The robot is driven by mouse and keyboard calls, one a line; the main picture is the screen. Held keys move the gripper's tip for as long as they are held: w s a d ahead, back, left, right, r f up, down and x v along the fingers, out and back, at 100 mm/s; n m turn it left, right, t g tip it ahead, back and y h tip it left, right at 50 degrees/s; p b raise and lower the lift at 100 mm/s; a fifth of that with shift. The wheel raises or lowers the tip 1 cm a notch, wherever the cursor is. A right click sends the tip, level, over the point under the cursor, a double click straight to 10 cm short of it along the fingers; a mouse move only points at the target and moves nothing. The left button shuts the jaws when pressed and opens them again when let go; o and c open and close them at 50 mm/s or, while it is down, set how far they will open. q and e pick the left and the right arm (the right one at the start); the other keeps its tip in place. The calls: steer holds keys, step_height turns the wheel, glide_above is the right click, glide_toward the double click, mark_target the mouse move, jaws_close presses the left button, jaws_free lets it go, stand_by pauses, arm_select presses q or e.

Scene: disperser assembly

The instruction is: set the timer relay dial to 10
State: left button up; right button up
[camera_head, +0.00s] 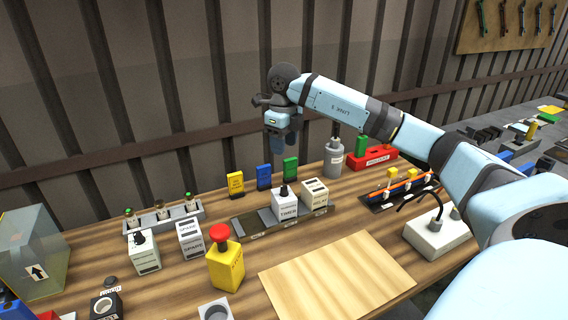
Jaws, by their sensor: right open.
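The timer relay (285,208) is a white box with a label reading like TIMER on its front. It stands upright on a dark rail plate (252,228) in the middle of the table. A small dark dial (284,190) is on its top; its setting is too small to read. My left gripper is not in view.
Another white box (315,193) stands close to the relay's right. Yellow (235,185), blue (264,177) and green (291,168) blocks stand behind. A yellow box with a red button (226,264) is at front left. A bare wooden board (337,278) lies in front.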

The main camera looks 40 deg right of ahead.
mark_target(284, 186)
step_height(284, 186, down, 14)
steer(key=n+b, duration=0.1)
steer(key=n, duration=1.5)
steer(key=shift+c, duration=0.5)
jaws_close()
steer(key=shift+m, duration=0.3)
steer(key=shift+o, duration=0.5)
jaws_free()
